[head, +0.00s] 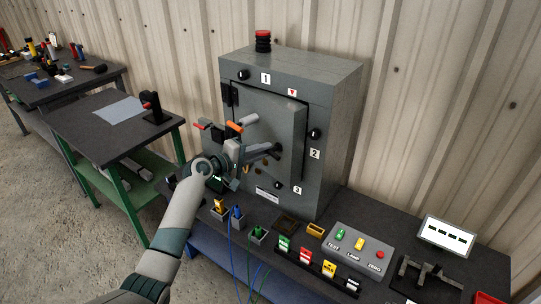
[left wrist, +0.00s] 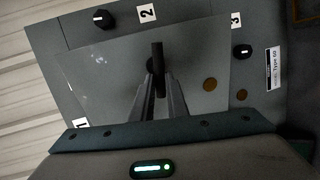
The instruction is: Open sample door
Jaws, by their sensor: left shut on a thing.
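The grey enclosure (head: 345,105) stands on the dark bench, with its door (head: 285,115) facing me. Labels 1, 2 and 3 sit beside black knobs on its frame. A dark strip shows along the door's top and right edges; I cannot tell how far it stands off the frame. My left gripper (head: 268,154) is at the door's dark handle (head: 277,148). In the left wrist view the two fingers (left wrist: 157,88) are shut on the handle bar (left wrist: 157,54), in front of the door face (left wrist: 100,85). The gripper hides part of the door. My right gripper is not in view.
A red-topped black stack (head: 263,41) stands on the enclosure. In front are small sockets with coloured plugs, a button box (head: 358,246), a display (head: 446,236) and a dark bracket (head: 428,278). Blue and green cables hang near my left arm. A side table (head: 90,125) stands left.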

